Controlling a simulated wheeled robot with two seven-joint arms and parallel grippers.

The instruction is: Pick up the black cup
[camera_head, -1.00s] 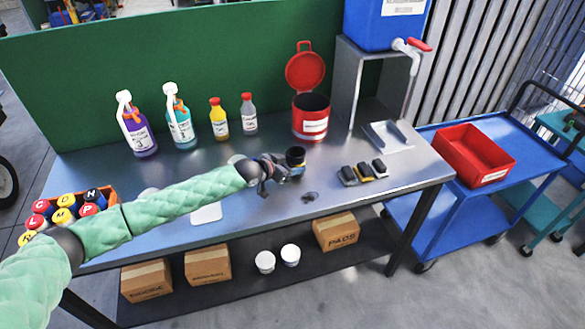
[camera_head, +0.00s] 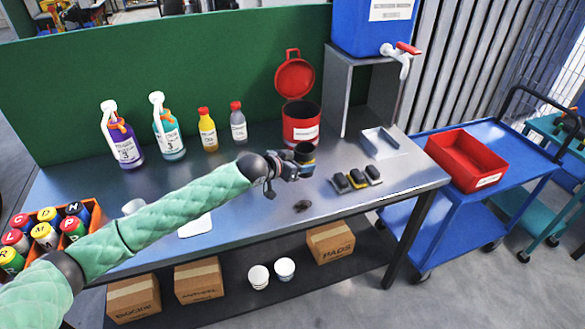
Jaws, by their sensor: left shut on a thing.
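The black cup (camera_head: 304,152) is small and dark, with a coloured band lower down. It is upright in front of the red bin, over the grey metal table. My left gripper (camera_head: 292,170) comes in from the left and is shut on the cup; the fingers hide part of its side. Whether the cup's base touches the table is hard to tell. My right gripper is not in view.
An open red bin (camera_head: 299,126) stands just behind the cup. Several bottles (camera_head: 170,129) line the green panel. Dark blocks (camera_head: 356,180) and a grey tray (camera_head: 380,141) are to the right. A small dark item (camera_head: 302,206) lies in front.

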